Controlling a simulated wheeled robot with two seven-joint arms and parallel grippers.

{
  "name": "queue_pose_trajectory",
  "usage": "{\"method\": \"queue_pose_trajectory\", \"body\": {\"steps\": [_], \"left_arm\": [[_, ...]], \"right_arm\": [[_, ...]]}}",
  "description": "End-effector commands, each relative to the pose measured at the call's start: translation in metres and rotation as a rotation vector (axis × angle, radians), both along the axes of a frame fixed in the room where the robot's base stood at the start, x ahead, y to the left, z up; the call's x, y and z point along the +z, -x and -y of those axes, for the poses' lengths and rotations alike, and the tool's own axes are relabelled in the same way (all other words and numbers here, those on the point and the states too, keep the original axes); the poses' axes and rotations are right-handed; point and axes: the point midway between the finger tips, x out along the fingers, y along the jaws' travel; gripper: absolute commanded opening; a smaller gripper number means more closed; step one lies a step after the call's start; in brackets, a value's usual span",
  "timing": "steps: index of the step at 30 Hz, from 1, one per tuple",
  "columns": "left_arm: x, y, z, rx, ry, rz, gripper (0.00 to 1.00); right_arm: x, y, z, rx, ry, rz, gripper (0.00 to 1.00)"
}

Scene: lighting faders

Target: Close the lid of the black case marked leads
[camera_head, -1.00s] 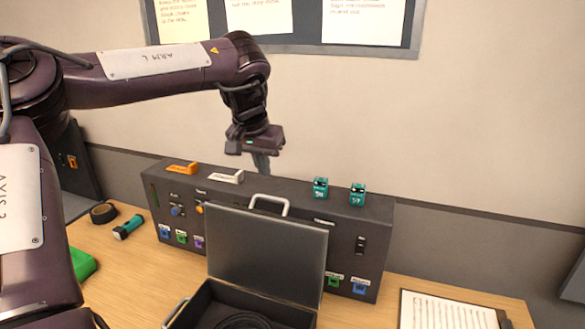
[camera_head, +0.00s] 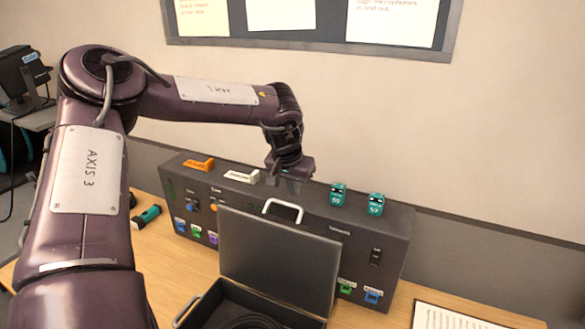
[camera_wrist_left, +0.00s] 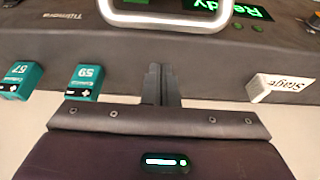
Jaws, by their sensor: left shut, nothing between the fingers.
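The black case (camera_head: 196,318) stands open on the table at the bottom of the head view, with a coiled dark cable (camera_head: 250,321) inside. Its lid (camera_head: 280,262) stands raised at the back, with a pale loop handle (camera_head: 283,208) on its top edge. I cannot read a leads mark. My left gripper (camera_head: 292,187) is shut and empty, pointing down just above and behind the handle, apart from it. In the left wrist view the shut fingers (camera_wrist_left: 161,86) show, with the handle loop (camera_wrist_left: 170,20) ahead of them. My right gripper is not in view.
A dark control panel (camera_head: 395,250) stands behind the lid. Two teal packs (camera_head: 376,204), a white block (camera_head: 241,176) and an orange block (camera_head: 198,164) sit on its top.

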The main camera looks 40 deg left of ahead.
Motion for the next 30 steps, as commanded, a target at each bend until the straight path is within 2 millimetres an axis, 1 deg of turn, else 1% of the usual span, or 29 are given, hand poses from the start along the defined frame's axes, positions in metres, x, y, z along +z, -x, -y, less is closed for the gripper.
{"method": "queue_pose_trajectory", "body": {"steps": [1, 6, 12, 15, 24, 30], "left_arm": [[0.008, 0.007, 0.003, -0.001, 0.003, 0.002, 0.00], [0.007, 0.024, 0.008, 0.000, 0.003, 0.002, 0.00], [0.004, 0.035, 0.011, 0.000, 0.002, 0.002, 0.00], [0.003, 0.037, 0.012, -0.001, 0.002, 0.001, 0.00], [0.003, 0.036, 0.011, 0.000, 0.001, 0.004, 0.00], [0.006, 0.036, 0.002, 0.003, -0.005, 0.028, 0.00]], "right_arm": [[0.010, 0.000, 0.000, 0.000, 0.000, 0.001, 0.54], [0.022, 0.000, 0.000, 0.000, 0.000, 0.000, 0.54], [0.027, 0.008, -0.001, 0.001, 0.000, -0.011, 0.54], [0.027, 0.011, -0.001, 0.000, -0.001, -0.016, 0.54], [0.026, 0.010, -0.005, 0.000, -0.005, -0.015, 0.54], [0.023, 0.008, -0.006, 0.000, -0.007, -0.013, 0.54]]}}
